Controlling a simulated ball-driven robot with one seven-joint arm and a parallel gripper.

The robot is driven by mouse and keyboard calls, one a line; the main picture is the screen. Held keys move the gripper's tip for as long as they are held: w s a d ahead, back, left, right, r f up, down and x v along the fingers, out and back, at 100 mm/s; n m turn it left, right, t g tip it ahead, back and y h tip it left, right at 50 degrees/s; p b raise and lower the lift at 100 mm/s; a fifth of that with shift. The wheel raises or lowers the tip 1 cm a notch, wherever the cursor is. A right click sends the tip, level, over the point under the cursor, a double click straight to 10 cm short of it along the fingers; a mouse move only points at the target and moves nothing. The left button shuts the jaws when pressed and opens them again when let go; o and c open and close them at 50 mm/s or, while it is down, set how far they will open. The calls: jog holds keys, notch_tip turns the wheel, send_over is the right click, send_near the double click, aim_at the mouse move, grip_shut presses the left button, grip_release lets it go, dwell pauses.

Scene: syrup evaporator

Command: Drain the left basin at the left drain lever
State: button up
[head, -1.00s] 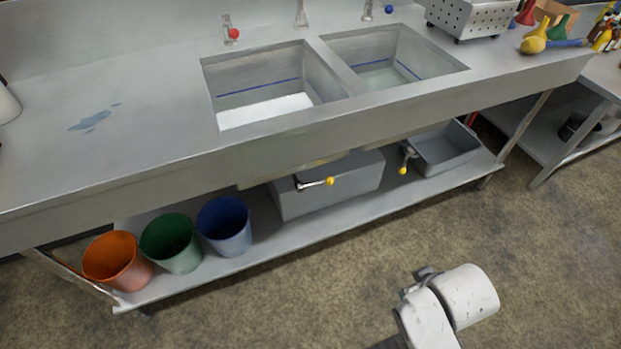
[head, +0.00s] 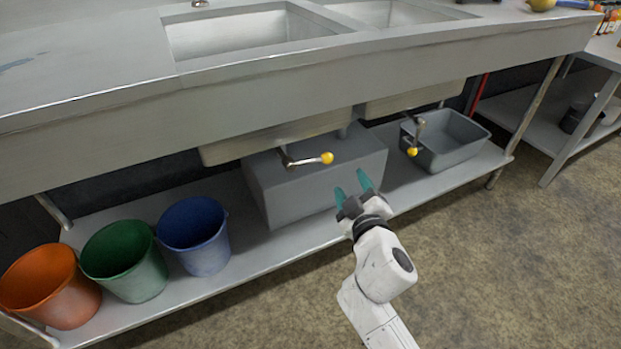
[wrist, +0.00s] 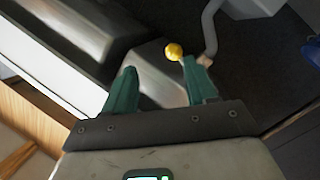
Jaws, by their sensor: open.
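The left drain lever (head: 303,161) hangs under the left basin (head: 235,32); it is a metal handle with a yellow ball end pointing right. The basin's floor is mostly out of sight from this angle. My gripper (head: 353,181), with teal fingers, is open and empty in front of the shelf, a little right of and below the lever's yellow ball in the head view. In the wrist view a yellow ball (wrist: 173,51) shows near the tip of the right-hand finger of my gripper (wrist: 160,72); I cannot tell whether they touch.
The right drain lever (head: 413,140) hangs farther right, by a grey tub (head: 455,155). A large grey box (head: 320,180) stands on the lower shelf below the left lever. Orange (head: 50,290), green (head: 125,265) and blue (head: 195,240) buckets stand at left. The front floor is clear.

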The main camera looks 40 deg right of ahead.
aim_at(329, 163)
jog(key=shift+n+t, duration=0.6)
jog(key=x, duration=0.4)
jog(key=a+x, duration=0.1)
jog(key=x, duration=0.3)
jog(key=w+a+f+x, duration=0.1)
jog(key=x, duration=0.3)
jog(key=shift+b, duration=0.35)
jog(key=shift+c, duration=0.5)
jog(key=shift+a, duration=0.1)
grip_shut()
